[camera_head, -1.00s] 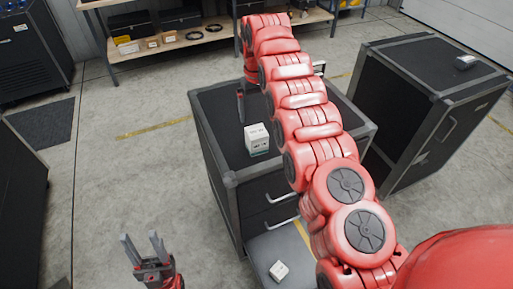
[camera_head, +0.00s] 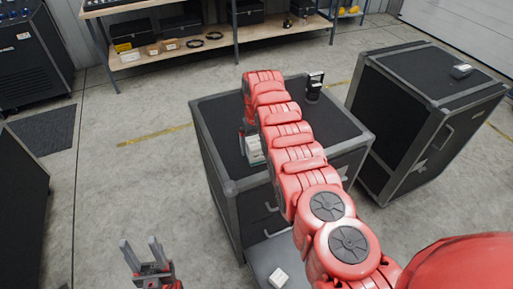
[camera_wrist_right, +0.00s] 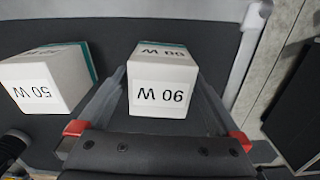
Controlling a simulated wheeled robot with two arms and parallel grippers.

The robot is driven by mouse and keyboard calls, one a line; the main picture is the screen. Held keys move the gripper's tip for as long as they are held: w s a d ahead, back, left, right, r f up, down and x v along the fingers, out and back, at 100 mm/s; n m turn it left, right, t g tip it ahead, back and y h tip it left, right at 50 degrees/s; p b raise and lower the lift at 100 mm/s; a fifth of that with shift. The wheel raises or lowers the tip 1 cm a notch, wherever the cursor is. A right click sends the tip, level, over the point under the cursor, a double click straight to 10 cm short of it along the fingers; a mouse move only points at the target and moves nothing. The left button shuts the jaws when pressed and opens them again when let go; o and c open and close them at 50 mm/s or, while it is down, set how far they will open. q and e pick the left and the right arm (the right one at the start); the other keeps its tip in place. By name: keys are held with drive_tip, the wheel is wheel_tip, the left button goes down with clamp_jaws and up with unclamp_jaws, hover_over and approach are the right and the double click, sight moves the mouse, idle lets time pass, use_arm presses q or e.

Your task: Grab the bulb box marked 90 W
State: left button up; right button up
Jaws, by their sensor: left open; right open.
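The bulb box marked 90 W (camera_wrist_right: 160,92) is white with a teal far edge; its label is upside down in the right wrist view. My right gripper (camera_wrist_right: 161,84) is open, one finger on each side of this box; contact cannot be told. A white box marked 50 W (camera_wrist_right: 45,82) stands to its left, outside the fingers. In the head view a white box (camera_head: 255,150) shows on the black case under my right gripper (camera_head: 246,136), partly hidden by the arm, its label unreadable. My left gripper (camera_head: 139,245) is open and empty over the floor.
The black case (camera_head: 225,125) has grey edges. A dark upright object (camera_head: 314,87) stands on its far side. A small white box (camera_head: 278,277) lies on a lower surface in front. A second case (camera_head: 420,95) is at right, and a shelf (camera_head: 200,35) at the back.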

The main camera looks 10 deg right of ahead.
drive_tip(key=c, duration=1.3)
drive_tip(key=shift+r, duration=0.15)
